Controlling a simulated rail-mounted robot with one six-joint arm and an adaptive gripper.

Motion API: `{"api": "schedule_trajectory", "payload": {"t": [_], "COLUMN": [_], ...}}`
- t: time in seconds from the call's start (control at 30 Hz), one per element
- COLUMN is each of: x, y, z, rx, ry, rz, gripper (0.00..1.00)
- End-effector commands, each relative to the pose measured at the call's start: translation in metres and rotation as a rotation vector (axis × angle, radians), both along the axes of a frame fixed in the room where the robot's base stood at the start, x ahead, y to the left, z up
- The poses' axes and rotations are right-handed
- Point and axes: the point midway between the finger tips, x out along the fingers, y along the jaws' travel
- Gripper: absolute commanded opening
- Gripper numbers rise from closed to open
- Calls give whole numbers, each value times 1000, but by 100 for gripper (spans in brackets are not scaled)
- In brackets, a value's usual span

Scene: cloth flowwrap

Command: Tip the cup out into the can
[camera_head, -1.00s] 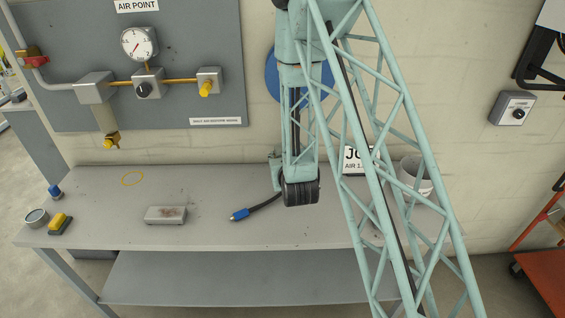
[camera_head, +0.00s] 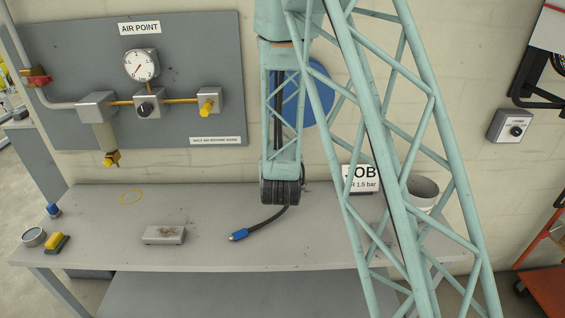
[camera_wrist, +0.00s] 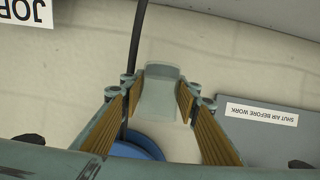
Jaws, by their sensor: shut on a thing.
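In the wrist view my gripper (camera_wrist: 160,88) is shut on a pale, translucent cup (camera_wrist: 159,100), held between its two brown-padded fingers. Whether anything is inside the cup cannot be told. In the head view the gripper and cup are mostly hidden behind my dark wrist joint, above the back of the bench. The grey-white can (camera_head: 421,192) stands at the right end of the bench, partly behind my lattice arm. My wrist is left of the can and apart from it.
The bench (camera_head: 330,245) carries a grey block (camera_head: 164,235), a blue-tipped hose (camera_head: 239,235), a yellow-black item (camera_head: 56,243) and a round tin (camera_head: 34,237). A JOB sign (camera_head: 362,179) stands left of the can. The air panel (camera_head: 200,60) and blue disc (camera_head: 319,95) are behind.

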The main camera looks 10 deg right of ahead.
Motion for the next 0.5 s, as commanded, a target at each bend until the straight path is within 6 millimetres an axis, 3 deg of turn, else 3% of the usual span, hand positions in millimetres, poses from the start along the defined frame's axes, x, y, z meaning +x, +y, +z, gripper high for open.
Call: {"api": "schedule_trajectory", "payload": {"t": [0.2,0.5], "x": [-7,-12], "y": [2,2], "z": [16,23], "rx": [12,20], "ry": [-1,1], "rz": [-27,-44], "gripper": [17,17]}}
